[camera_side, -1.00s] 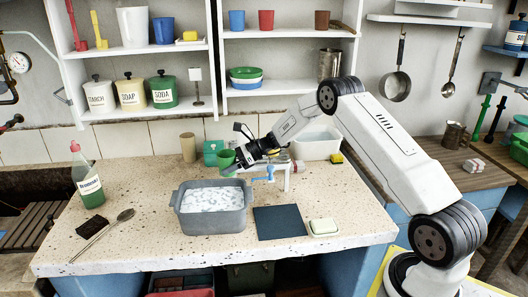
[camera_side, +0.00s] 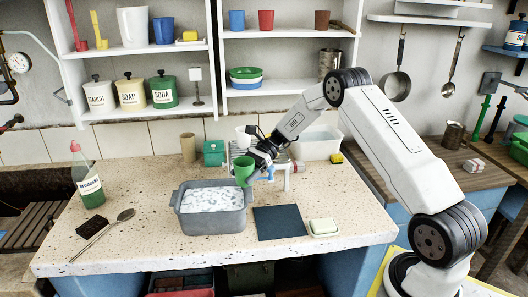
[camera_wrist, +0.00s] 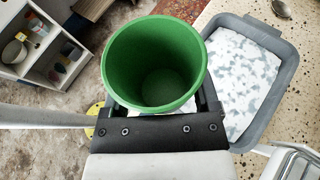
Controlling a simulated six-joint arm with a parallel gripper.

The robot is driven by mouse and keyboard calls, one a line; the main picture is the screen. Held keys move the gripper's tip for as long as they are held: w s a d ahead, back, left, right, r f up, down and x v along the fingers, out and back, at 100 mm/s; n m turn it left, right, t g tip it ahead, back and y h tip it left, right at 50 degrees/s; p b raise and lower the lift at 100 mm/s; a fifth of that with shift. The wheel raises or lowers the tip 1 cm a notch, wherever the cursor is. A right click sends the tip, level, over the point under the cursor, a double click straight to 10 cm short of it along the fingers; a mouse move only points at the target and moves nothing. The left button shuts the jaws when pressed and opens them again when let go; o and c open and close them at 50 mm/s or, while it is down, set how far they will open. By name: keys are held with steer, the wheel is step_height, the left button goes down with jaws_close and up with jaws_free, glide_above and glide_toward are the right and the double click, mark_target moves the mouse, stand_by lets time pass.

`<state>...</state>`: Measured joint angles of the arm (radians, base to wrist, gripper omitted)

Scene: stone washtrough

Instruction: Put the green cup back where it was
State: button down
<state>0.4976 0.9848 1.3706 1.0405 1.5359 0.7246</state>
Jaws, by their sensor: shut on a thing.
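The green cup (camera_side: 243,173) is held in the air, roughly upright, by the back right corner of the grey basin (camera_side: 212,222). My gripper (camera_side: 250,170) is shut on the cup's side. In the wrist view the cup (camera_wrist: 155,65) fills the space between the fingers (camera_wrist: 155,108); its open mouth faces the camera and it looks empty inside. The basin (camera_wrist: 287,60), with white and grey suds in it, lies to the right of the cup there.
A white rack (camera_side: 287,177) stands behind my gripper, partly hidden, with something blue at it. A dark mat (camera_side: 279,222) lies right of the basin.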

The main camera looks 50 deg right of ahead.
steer(key=s+d+f+n+g+h, duration=0.1)
steer(key=s+d+n+g+h, duration=0.1)
steer(key=s+n+g+h, duration=0.4)
steer(key=s+d+f+n+g+h, duration=0.1)
steer(key=s+d+f+n+g, duration=0.1)
steer(key=s+n+g, duration=0.75)
steer(key=s+d+r+n+t+h, duration=0.4)
steer(key=d+n+h, duration=0.2)
steer(key=n+h, duration=0.3)
steer(key=s+d+r+n+t+h, duration=0.5)
steer(key=n+h, duration=0.4)
steer(key=h, duration=0.1)
step_height(320, 180, down, 12)
steer(key=shift+w+d+r, duration=0.2)
steer(key=shift+w, duration=0.1)
steer(key=shift+m, duration=0.25)
